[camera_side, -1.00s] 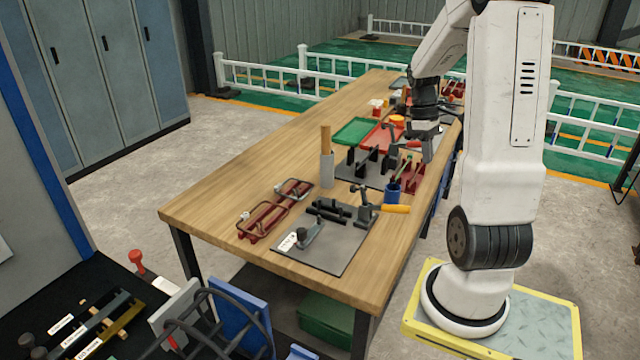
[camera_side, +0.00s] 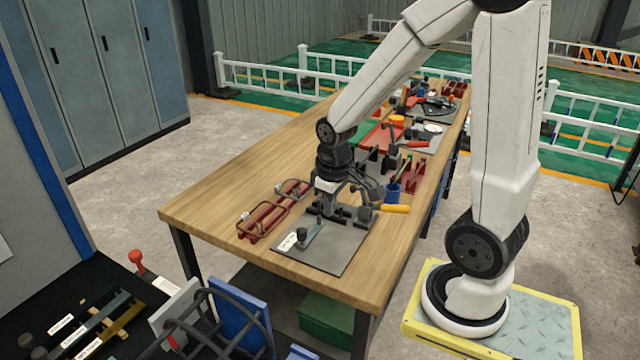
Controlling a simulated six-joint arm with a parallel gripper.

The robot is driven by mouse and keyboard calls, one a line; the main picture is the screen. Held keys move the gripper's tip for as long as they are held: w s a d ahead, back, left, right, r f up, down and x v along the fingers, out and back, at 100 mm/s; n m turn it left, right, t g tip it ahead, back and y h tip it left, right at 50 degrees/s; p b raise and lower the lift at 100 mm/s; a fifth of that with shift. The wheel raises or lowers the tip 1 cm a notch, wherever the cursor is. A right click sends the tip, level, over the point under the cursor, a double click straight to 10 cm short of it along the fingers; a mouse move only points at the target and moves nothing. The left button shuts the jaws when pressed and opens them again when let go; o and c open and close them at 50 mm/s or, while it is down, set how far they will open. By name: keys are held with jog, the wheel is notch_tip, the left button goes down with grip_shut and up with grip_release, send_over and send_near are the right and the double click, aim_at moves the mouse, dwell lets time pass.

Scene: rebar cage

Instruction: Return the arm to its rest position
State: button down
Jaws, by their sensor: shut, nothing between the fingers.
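My white arm reaches from its base on the yellow-edged plate (camera_side: 548,318) over the wooden workbench (camera_side: 215,200). My gripper (camera_side: 330,207) points down at the near part of the bench, above or among the black fixtures on the grey plate (camera_side: 330,255). Its fingers are dark against dark parts, so their exact clearance is hard to see. It holds nothing that I can see. The upright wooden-topped post is hidden behind my arm.
Red bars with wire loops (camera_side: 268,215) lie left of my gripper. A yellow-handled tool (camera_side: 395,208) and a blue cup (camera_side: 393,192) are close on its right. More fixtures and trays fill the far bench. The bench's left side is clear.

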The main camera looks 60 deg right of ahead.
jog(key=a+f+t, duration=0.1)
jog(key=a, duration=0.8)
jog(key=shift+s+a+f+t+y, duration=0.25)
jog(key=shift+s+a+t+y, duration=0.05)
jog(key=shift+a, duration=0.1)
